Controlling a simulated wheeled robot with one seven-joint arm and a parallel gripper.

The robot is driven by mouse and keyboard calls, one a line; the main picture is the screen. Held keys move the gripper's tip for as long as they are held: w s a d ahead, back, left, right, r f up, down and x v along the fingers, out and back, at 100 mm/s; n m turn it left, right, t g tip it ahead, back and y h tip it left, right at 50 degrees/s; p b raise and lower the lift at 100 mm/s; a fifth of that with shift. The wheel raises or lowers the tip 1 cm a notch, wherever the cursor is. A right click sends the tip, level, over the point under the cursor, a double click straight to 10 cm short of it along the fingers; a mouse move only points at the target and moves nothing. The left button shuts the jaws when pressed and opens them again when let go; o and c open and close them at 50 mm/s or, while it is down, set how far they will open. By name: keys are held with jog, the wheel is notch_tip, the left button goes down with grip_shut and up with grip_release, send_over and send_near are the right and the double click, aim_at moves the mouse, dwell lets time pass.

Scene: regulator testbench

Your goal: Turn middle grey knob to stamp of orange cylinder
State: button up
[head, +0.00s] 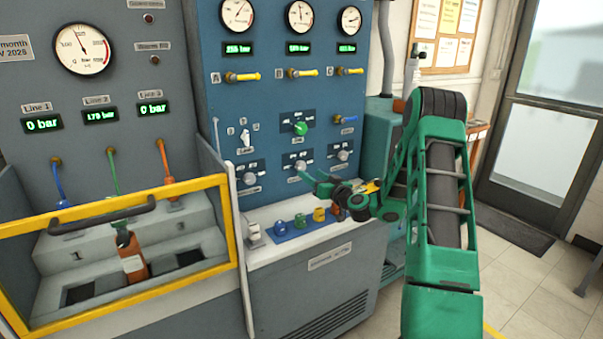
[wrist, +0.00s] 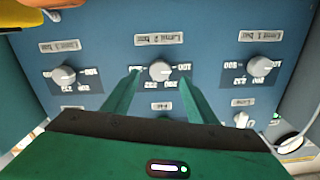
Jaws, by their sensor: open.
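The middle grey knob (head: 300,165) is on the blue panel, between two similar grey knobs. In the wrist view the middle knob (wrist: 160,71) appears upside down below its "Limit 2 bar" label, with small dial numbers around it. My gripper (head: 311,176) is open at the panel. In the wrist view its two green fingers (wrist: 159,76) reach to either side of the middle knob, with a gap on each side.
The left grey knob (head: 251,179) and right grey knob (head: 343,155) flank the middle one. A green knob (head: 301,128) sits above. Blue and yellow cylinders stand on a blue tray (head: 283,238). A yellow-framed guard (head: 120,286) is at left.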

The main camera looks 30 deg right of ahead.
aim_at(302, 168)
jog(key=shift+w+a, duration=0.1)
jog(key=shift+w, duration=3.1)
jog(key=c, duration=1.1)
